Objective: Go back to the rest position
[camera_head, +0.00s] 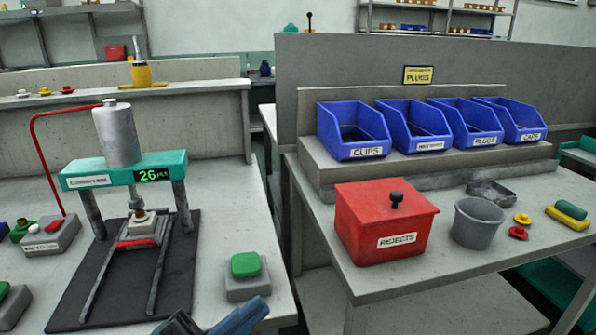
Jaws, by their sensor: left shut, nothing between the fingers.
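My left gripper (238,317) shows at the bottom edge, left of the middle, just in front of the green button box (247,277). Its blue-grey fingers are shut and empty, and most of it is cut off by the frame. It looks clear of the press and the button box. My right gripper is not in view.
A press with a green crossbar (122,171) stands on a black mat (75,297) at the left. On the right table are a red rejects box (362,220), a grey cup (476,224) and several blue bins (352,130). A gap separates the tables.

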